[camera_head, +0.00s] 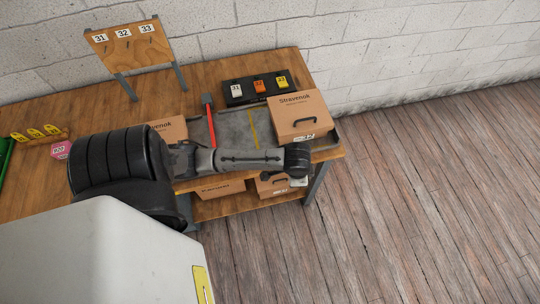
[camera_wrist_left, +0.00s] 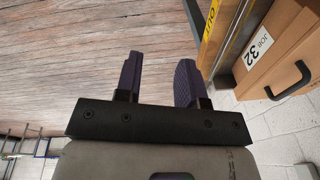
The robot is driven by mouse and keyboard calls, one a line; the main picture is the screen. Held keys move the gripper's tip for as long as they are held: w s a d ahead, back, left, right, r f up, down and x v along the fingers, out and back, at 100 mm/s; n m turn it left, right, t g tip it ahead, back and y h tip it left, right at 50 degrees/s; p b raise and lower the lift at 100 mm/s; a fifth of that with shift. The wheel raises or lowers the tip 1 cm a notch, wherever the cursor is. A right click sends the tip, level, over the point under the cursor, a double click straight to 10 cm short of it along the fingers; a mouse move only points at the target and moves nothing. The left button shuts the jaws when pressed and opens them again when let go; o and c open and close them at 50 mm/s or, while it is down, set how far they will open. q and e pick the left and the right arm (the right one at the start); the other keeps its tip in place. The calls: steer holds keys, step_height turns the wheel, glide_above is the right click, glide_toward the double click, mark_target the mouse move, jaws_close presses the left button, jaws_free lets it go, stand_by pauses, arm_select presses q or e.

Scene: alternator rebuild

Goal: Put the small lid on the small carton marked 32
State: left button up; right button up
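In the left wrist view a brown carton (camera_wrist_left: 282,65) with a "JOB 32" label and black handle stands at right, beside a wooden edge. My left gripper (camera_wrist_left: 158,84) is open, its dark fingers apart with only floor between them, to the left of that carton and not touching it. In the head view a carton (camera_head: 275,185) with a dark handle is under the bench, partly hidden by my arm. Another carton (camera_head: 218,189) is beside it; its marking is unreadable. I cannot pick out the small lid. My right gripper is not in view.
A carton (camera_head: 299,104) stands at the bench's right end; another (camera_head: 169,128) is partly behind my arm. A grey tray (camera_head: 236,126), a red-handled tool (camera_head: 210,120) and a black holder (camera_head: 238,101) with tags 31, 32, 33 lie nearby. The floor (camera_head: 420,190) at right is clear.

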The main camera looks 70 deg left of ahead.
arm_select(q)
steer(key=s+d+r+n+t, duration=0.1)
steer(key=s+d+r, duration=0.3)
steer(key=s+d, duration=0.5)
steer(key=s+t, duration=0.1)
steer(key=s, duration=0.3)
steer(key=shift+s+d+n+h, duration=0.15)
steer(key=shift+s+n+h, duration=0.05)
steer(key=shift+n+h, duration=0.2)
step_height(320, 180, up, 13)
steer(key=p, duration=1.3)
steer(key=shift+r, duration=0.2)
